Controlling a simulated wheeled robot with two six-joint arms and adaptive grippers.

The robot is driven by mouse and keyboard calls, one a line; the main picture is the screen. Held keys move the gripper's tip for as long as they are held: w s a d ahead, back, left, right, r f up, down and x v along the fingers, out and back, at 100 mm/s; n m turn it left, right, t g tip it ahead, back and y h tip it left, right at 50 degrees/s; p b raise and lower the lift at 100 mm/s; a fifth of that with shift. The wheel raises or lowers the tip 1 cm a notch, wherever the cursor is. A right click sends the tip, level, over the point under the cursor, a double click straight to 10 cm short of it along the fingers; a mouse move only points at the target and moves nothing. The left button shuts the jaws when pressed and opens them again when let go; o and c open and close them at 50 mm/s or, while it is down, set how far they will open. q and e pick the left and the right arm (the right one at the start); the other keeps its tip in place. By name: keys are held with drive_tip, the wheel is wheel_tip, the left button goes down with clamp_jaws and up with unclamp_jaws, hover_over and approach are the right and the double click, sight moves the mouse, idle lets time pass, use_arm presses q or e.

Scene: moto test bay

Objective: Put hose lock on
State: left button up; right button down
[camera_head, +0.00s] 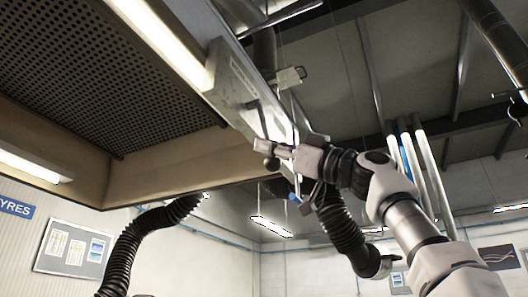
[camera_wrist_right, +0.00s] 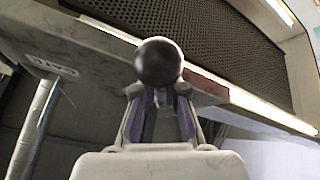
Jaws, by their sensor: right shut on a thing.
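My right gripper (camera_head: 277,153) is raised to the lower edge of the overhead hood, its arm coming in from the lower right. In the right wrist view, a black ball knob (camera_wrist_right: 158,62) sits between the fingertips of my right gripper (camera_wrist_right: 158,92), and the gripper is shut on it. The knob is in front of a grey metal plate (camera_wrist_right: 85,55). I cannot tell whether this knob is the hose lock, or whether it is on or off. My left gripper is not in view.
The hood (camera_head: 150,165) with its perforated panel fills the upper left. A black corrugated hose (camera_head: 120,255) hangs at lower left, and another (camera_head: 340,222) hangs below my right gripper. A notice board (camera_head: 73,250) is on the wall.

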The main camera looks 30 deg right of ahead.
drive_tip(key=shift+d+r, duration=0.1)
drive_tip(key=shift+r, duration=0.05)
drive_tip(key=shift+s+n, duration=0.1)
drive_tip(key=shift+n, duration=0.2)
drive_tip(key=c, duration=1.2)
unclamp_jaws()
drive_tip(key=shift+d, duration=0.1)
